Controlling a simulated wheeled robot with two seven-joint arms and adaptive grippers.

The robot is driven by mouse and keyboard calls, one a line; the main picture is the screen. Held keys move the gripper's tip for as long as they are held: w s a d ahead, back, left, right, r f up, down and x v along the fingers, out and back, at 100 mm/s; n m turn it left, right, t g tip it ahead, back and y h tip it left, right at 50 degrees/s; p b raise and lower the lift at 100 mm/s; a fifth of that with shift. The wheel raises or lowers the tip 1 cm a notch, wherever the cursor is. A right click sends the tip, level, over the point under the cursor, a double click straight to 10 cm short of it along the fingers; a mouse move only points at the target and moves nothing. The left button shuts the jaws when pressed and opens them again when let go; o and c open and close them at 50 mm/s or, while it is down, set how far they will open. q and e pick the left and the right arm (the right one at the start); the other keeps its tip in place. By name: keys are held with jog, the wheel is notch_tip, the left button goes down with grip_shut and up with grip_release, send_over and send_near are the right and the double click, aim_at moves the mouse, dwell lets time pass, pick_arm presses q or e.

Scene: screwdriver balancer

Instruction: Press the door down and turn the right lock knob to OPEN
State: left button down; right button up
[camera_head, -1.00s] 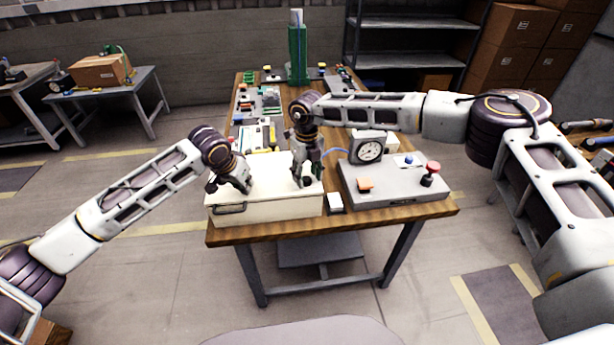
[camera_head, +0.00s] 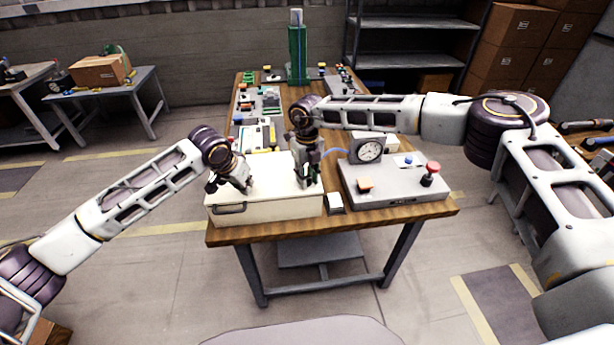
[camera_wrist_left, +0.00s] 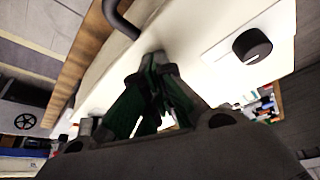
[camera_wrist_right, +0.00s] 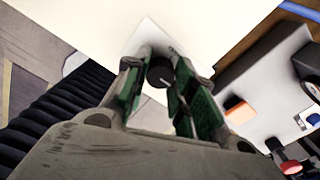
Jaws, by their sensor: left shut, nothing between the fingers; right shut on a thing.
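The cream box with its door on top (camera_head: 270,197) stands at the front left of the table. Its dark handle (camera_head: 230,209) is on the front side. My left gripper (camera_wrist_left: 155,65) is shut and empty, its fingertips at the door near the handle. A black round knob (camera_wrist_left: 252,46) on the door shows to the right of it in the left wrist view. My right gripper (camera_wrist_right: 160,60) is shut on the right lock knob (camera_wrist_right: 160,73), a black round knob near a corner of the door. The fingers hide the knob's sides, and I cannot read any OPEN mark.
A grey instrument box (camera_head: 395,187) with a round gauge (camera_head: 370,150), an orange button (camera_head: 365,184) and a red button (camera_head: 433,167) stands close on the right. A small white block (camera_head: 335,202) lies between the boxes. Several parts and a green tower (camera_head: 297,52) stand further back.

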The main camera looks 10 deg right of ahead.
pick_arm(q)
jog(key=shift+s+f, duration=0.1)
jog(key=shift+f, duration=0.15)
pick_arm(e)
jog(key=shift+n, duration=0.4)
jog(key=n, duration=0.3)
jog(key=shift+n, duration=0.4)
jog(key=n, duration=0.8)
jog(key=shift+n, duration=2.6)
jog(key=shift+a, duration=0.1)
jog(key=o, duration=1.1)
jog(key=shift+c, duration=0.2)
jog(key=shift+r, duration=0.15)
notch_tip(320, 180, up, 12)
